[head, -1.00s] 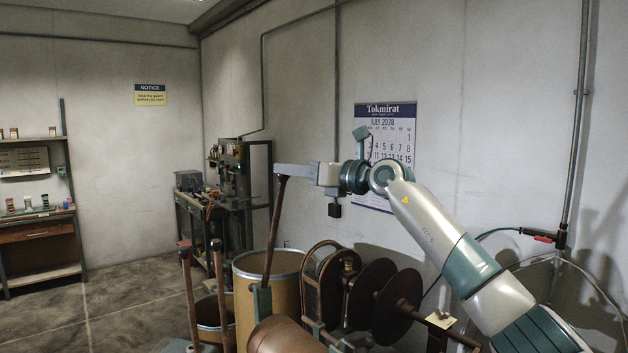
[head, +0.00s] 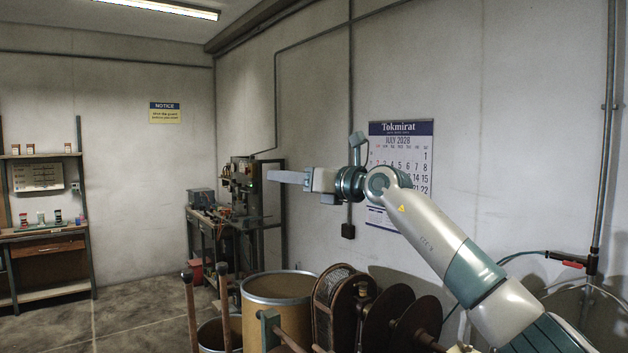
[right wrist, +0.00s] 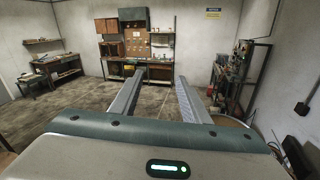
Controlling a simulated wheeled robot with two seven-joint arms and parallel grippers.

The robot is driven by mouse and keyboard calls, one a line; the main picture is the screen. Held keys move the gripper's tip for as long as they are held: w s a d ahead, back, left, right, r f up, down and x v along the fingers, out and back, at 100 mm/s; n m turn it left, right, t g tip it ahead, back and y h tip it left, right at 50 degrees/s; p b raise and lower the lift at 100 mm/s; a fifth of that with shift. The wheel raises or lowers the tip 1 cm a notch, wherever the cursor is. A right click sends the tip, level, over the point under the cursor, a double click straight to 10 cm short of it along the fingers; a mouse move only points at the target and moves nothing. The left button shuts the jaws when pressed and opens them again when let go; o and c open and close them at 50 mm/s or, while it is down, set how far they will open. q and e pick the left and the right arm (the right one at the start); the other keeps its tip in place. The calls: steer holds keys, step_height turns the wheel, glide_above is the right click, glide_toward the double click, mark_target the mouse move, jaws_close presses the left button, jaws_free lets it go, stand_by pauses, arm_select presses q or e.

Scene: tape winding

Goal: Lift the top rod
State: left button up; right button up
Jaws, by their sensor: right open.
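My right gripper (head: 287,177) is high in front of the wall in the head view, pointing left. The right wrist view shows its two fingers (right wrist: 158,98) apart with nothing between them. A brown rod (head: 289,339) shows at the bottom of the head view, beside a green bracket (head: 269,326); it slants down to the right and its lower end is cut off. The rod is well below my gripper and apart from it. I cannot tell for certain whether it is the top rod. My left gripper is not in view.
Two upright brown handles (head: 191,314) stand at the lower left. A large tan drum (head: 283,291), a smaller drum (head: 212,335) and dark reels (head: 386,318) stand below my right arm. A bench (head: 212,221) with equipment is behind. The air around my gripper is clear.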

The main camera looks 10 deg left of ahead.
arm_select(q)
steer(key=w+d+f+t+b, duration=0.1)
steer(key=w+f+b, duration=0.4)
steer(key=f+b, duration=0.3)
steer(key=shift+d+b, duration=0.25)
steer(key=shift+b, duration=0.15)
arm_select(e)
steer(key=v, duration=1.7)
steer(key=shift+s+r, duration=0.2)
steer(key=shift+s, duration=0.25)
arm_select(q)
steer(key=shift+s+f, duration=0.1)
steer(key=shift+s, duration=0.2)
arm_select(e)
steer(key=shift+d, duration=0.1)
